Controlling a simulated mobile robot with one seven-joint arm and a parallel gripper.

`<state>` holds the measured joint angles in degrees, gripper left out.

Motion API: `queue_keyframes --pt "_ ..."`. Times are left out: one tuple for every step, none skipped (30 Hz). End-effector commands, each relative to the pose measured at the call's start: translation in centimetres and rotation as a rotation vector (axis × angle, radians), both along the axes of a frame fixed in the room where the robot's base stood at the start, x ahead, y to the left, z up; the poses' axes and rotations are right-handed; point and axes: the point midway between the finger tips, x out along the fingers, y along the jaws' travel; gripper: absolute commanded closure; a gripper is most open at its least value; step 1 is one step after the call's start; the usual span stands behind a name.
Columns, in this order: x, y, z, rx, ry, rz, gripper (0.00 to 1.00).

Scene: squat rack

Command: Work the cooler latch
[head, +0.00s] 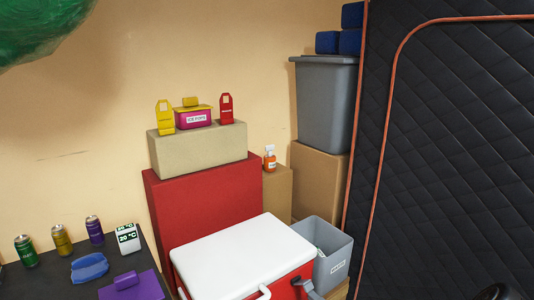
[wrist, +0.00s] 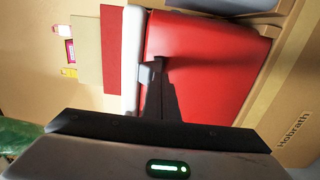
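The cooler has a white lid (head: 243,252) and a red body (head: 283,284), and the lid looks shut. In the wrist view, which is turned sideways, the red front (wrist: 205,62) fills the middle with the white lid edge (wrist: 132,45) to its left. A small grey latch (wrist: 147,73) sits where lid and front meet. My gripper (wrist: 158,95) shows as a dark narrow shape by the latch, mixed with shadow. Its fingertips are not distinct, so contact and opening cannot be told. A dark grey curved piece (head: 308,288) shows at the cooler's front in the head view; I cannot tell what it is.
A grey bin (head: 331,250) stands close to the cooler's right. A red box (head: 207,200) with a beige box on top stands behind it. A dark table (head: 60,285) with several cans is at left. A black quilted panel (head: 450,150) closes the right side.

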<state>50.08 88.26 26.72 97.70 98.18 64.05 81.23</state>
Motion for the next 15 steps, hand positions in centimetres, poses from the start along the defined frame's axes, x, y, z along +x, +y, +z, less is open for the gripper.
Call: queue_keyframes --pt "0.03 0.01 0.37 0.001 -0.001 0.000 1.00" --pt "0.04 0.02 0.50 0.001 -0.001 0.000 1.00" --pt "0.05 0.02 0.67 0.001 -0.001 0.000 1.00" --pt "0.05 0.04 0.80 0.001 -0.001 0.000 1.00" --pt "0.06 0.03 0.92 0.001 -0.001 0.000 1.00" --pt "0.07 0.05 1.08 0.001 -0.001 0.000 1.00" --pt "0.08 0.04 1.19 0.001 -0.001 0.000 1.00" --pt "0.08 0.06 1.27 0.001 -0.001 0.000 1.00" --pt "0.09 0.06 1.34 0.001 -0.001 0.000 1.00" --pt "0.08 0.06 1.22 0.001 -0.001 0.000 1.00" --pt "0.08 0.06 1.16 0.001 -0.001 0.000 1.00" --pt "0.08 0.06 1.10 0.001 -0.001 0.000 1.00" --pt "0.08 0.06 1.04 0.001 -0.001 0.000 1.00" --pt "0.08 0.06 0.94 0.001 -0.001 0.000 1.00" --pt "0.08 0.06 0.79 0.001 -0.001 0.000 1.00"
